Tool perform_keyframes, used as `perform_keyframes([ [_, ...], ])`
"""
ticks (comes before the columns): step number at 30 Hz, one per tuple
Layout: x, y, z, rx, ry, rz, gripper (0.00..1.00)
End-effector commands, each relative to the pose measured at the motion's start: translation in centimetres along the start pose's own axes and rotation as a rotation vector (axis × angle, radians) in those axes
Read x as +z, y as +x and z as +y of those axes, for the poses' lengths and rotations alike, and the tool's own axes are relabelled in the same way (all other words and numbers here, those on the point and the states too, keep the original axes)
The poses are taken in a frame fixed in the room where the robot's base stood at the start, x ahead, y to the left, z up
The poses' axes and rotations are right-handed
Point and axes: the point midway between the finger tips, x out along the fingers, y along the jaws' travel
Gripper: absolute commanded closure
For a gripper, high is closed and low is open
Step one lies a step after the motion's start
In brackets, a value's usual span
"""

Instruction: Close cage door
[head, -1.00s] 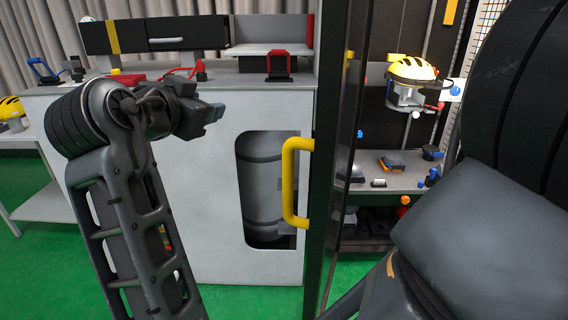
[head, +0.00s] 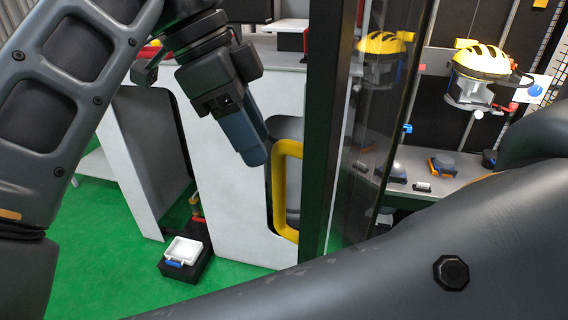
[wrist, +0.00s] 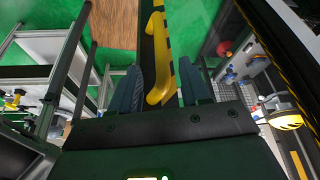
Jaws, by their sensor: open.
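The cage door (head: 325,140) has a dark frame and a clear panel, and stands edge-on near the middle of the head view. Its yellow handle (head: 286,190) is a vertical bar on the left side of the frame. My gripper (head: 256,155) is just left of the handle's top, pointing down and right. In the wrist view the handle (wrist: 159,65) shows between the two open fingers of my gripper (wrist: 161,85). I cannot tell whether a finger touches it. The fingers hold nothing.
A white cabinet (head: 225,185) with cut-outs stands behind the handle. A black box with a white tray (head: 184,251) sits on the green floor (head: 110,270). Beyond the door, a yellow helmet (head: 480,60) hangs above a grey shelf (head: 440,178) with small items.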

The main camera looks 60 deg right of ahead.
Motion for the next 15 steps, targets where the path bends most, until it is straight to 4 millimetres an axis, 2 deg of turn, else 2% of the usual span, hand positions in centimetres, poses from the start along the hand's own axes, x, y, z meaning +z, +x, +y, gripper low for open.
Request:
perform_keyframes([
  [9, -0.1, 4.8, -0.1, -0.003, 0.000, 0.005, 0.54],
  [15, -0.1, 6.3, -0.1, -0.004, 0.000, 0.003, 0.54],
])
